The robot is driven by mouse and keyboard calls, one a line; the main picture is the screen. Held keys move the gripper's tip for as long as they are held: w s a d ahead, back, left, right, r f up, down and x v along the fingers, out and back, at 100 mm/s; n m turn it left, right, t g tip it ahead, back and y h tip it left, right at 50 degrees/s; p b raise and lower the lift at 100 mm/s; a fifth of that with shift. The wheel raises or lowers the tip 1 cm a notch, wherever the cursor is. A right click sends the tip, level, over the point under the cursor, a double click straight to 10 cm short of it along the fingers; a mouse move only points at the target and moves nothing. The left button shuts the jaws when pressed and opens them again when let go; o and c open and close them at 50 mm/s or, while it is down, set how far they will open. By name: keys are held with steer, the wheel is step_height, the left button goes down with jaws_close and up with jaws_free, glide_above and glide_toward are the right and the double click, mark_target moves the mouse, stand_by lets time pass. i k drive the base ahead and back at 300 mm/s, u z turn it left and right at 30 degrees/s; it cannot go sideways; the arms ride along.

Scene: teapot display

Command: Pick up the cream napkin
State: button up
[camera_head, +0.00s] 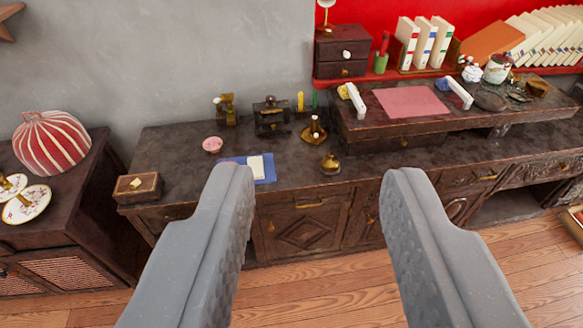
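My gripper (317,178) is open and empty, its two grey fingers wide apart in the foreground. A small cream, folded-looking piece (256,167), which looks like the cream napkin, lies on a blue cloth (233,160) on the dark wooden cabinet. It sits just beyond the left fingertip in the picture. The fingers are nearer to the camera and do not touch it. The left finger may hide a little of the blue cloth's front edge.
A pink bowl (212,144), a brass pot (331,164) and a candle holder (314,131) stand near the cloth. A wooden box (137,188) is at the cabinet's left end. A raised desk shelf (440,121) bears a pink sheet (411,102). Wooden floor (325,295) lies in front.

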mark_target(256, 163)
steer(key=z, duration=1.7)
steer(key=i, duration=2.7)
steer(key=u, duration=2.05)
steer(key=i, duration=0.1)
steer(key=u, duration=1.85)
